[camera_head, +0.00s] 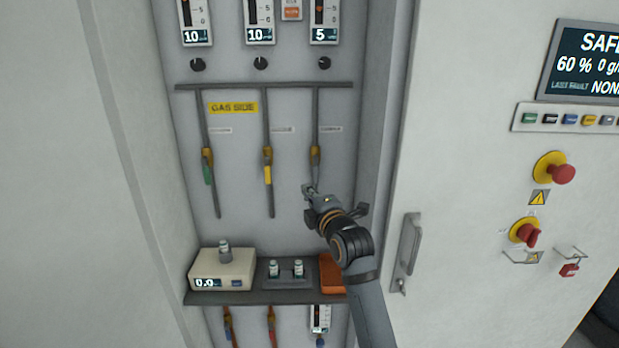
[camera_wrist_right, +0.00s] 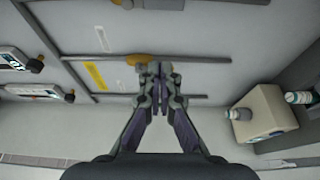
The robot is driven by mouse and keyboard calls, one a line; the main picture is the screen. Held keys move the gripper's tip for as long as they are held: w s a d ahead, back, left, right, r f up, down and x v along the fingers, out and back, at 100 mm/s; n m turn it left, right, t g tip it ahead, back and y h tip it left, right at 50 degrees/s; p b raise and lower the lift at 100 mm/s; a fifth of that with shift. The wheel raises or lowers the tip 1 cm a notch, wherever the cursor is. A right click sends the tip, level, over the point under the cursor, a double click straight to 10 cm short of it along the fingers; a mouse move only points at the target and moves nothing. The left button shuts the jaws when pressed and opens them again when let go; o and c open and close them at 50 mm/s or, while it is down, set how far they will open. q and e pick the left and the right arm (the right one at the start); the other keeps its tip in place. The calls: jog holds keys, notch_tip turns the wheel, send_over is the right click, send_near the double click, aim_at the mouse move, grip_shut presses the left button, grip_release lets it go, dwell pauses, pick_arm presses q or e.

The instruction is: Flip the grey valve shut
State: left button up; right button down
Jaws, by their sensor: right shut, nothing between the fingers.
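The grey valve (camera_head: 315,158) sits on the rightmost of three upright pipes in the cabinet. Its grey handle looks in line with the pipe, pointing down. My right gripper (camera_head: 309,190) is just below this handle, shut and empty. I cannot tell whether it touches the handle or pipe. In the right wrist view the shut fingertips (camera_wrist_right: 158,72) are together in front of the pipes. A brass-coloured valve body (camera_wrist_right: 139,60) shows beside them; which valve it is I cannot tell. My left gripper is not in view.
A green-handled valve (camera_head: 207,170) and a yellow-handled valve (camera_head: 268,170) are to the left. Below is a shelf (camera_head: 250,298) with a white display box (camera_head: 222,266), small bottles and an orange item (camera_head: 331,274). The cabinet door handle (camera_head: 408,245) is to the right.

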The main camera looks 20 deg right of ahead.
aim_at(316, 169)
jog(key=w+p, duration=0.4)
jog(key=w, duration=0.6)
jog(key=d+p, duration=0.1)
jog(key=s+d+p, duration=0.1)
jog(key=d, duration=0.1)
jog(key=shift+s+d, duration=0.1)
jog(key=shift+d, duration=0.1)
